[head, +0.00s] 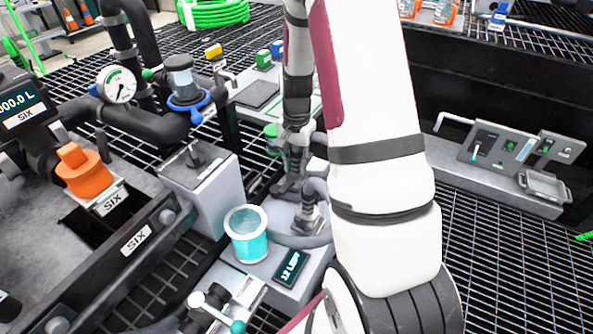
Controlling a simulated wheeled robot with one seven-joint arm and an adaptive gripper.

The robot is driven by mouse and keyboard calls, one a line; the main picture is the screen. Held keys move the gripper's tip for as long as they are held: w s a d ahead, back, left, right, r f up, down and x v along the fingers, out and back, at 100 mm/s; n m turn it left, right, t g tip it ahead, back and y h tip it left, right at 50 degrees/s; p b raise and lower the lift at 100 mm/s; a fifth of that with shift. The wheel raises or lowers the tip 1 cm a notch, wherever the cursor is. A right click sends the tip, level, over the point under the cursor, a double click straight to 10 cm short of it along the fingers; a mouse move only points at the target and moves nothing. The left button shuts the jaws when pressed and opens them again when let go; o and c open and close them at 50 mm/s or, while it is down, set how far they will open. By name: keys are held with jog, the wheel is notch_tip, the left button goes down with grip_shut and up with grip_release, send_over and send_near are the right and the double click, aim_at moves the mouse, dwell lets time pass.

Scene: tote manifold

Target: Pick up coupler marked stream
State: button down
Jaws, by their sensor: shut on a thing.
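My gripper (287,182) points down in the middle of the head view, partly behind my white arm. Its dark fingers are shut on what looks like a grey coupler, largely hidden by the fingers. A grey hose fitting (308,213) with a curved hose stands right beside the fingertips. I cannot read the word stream on anything, so the marking of the held coupler cannot be told.
A clear cup of blue liquid (247,236) and a small display (291,267) sit on the grey block in front. An orange handle (83,168), gauge (117,84) and black pipes stand left. A switch panel (520,150) is right. Grating lies around.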

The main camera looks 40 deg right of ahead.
notch_tip(320, 180, up, 10)
jog(key=p, duration=0.4)
dwell(2.0)
